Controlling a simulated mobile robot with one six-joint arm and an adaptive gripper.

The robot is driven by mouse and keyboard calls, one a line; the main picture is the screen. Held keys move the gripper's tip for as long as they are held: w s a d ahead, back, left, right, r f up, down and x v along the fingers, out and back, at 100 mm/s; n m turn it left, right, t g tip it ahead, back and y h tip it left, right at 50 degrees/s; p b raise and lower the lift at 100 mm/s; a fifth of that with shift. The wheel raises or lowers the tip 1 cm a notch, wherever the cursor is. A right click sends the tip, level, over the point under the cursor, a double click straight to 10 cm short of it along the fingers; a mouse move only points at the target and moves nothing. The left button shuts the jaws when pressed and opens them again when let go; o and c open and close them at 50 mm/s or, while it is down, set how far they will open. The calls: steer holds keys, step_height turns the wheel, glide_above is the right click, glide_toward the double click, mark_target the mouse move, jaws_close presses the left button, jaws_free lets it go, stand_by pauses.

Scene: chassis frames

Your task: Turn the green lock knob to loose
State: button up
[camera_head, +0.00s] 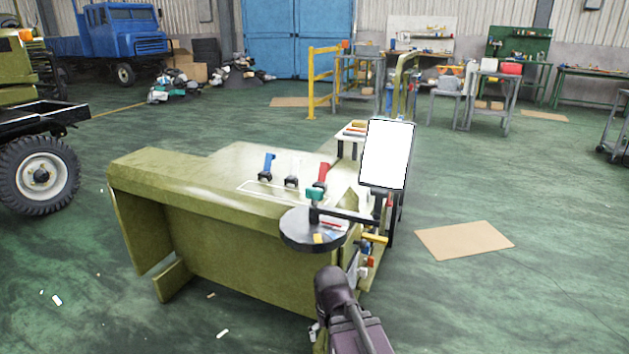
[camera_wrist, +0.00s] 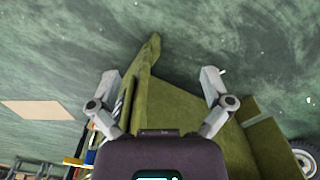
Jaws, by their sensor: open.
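A green knob (camera_head: 315,194) sits atop a short dark post above the round dark plate (camera_head: 299,238) at the front corner of the olive chassis frame (camera_head: 240,262). My gripper is low in front of the chassis, below the plate and apart from the knob; its fingers are mostly hidden behind my arm in the head view. In the wrist view my gripper (camera_wrist: 158,82) is open, with nothing held between its spread fingers. The olive frame (camera_wrist: 180,118) lies beyond them. I cannot make out the green knob in the wrist view.
A blue lever (camera_head: 268,166) and a red lever (camera_head: 321,174) stand on the chassis top. A white panel (camera_head: 387,154) rises beside it. Coloured fittings (camera_head: 373,238) line its right end. Open floor lies around a cardboard sheet (camera_head: 464,240) at right.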

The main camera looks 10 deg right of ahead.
step_height(320, 180, up, 21)
steer(key=w+p, duration=0.1)
steer(key=p, duration=1.9)
step_height(320, 180, up, 26)
steer(key=r+m+p, duration=0.1)
steer(key=m+p, duration=0.6)
steer(key=p, duration=1.9)
glide_above(314, 189)
steer(key=shift+w+f, duration=0.1)
steer(key=shift+f, duration=0.15)
steer(key=shift+f, duration=0.25)
step_height(314, 189, down, 13)
steer(key=b, duration=1.3)
steer(key=shift+f+b, duration=0.2)
steer(key=shift+b, duration=0.2)
